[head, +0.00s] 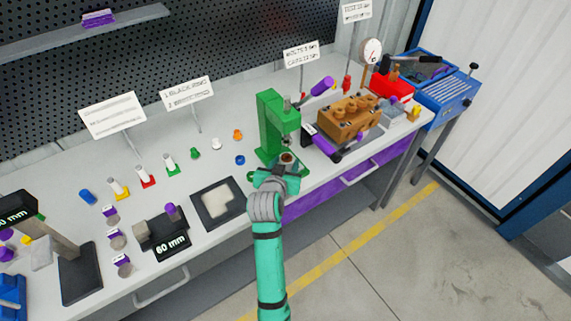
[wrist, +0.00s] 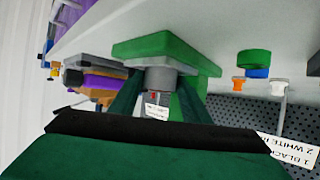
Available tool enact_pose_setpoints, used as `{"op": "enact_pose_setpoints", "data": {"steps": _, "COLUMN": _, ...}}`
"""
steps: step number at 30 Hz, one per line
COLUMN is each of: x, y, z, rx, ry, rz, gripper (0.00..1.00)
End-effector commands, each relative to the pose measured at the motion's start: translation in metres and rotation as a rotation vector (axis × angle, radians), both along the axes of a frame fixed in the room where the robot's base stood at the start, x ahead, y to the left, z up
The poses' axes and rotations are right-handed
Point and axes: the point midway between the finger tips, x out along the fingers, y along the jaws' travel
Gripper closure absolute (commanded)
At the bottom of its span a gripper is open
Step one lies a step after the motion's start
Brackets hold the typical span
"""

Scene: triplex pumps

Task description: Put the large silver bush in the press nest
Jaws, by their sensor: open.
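The green press (head: 270,122) stands on the bench, and its base plate (wrist: 150,46) appears inverted in the wrist view. A grey silver cylinder (wrist: 160,80), which looks like the large silver bush, stands at the base over a paler ring that may be the nest. Its round top (head: 287,158) shows below the ram in the head view. My gripper (wrist: 157,108) is open, with one dark green finger on each side of the cylinder. I cannot tell whether the fingers touch it. In the head view my gripper (head: 278,173) is at the press front, partly hiding the base.
Small coloured parts and signs stand behind. The floor in front is clear.

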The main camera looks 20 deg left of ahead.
Motion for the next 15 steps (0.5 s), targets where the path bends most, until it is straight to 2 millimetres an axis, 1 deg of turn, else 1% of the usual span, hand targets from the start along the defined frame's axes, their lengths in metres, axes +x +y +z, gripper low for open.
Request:
{"op": "enact_pose_setpoints", "data": {"steps": 5, "x": -0.020, "y": -0.002, "z": 0.010, "rx": 0.002, "ry": -0.002, "rz": 0.000, "gripper": 0.57}}
{"op": "enact_pose_setpoints", "data": {"steps": 15, "x": -0.080, "y": -0.009, "z": 0.039, "rx": 0.001, "ry": -0.002, "rz": 0.002, "gripper": 0.57}}
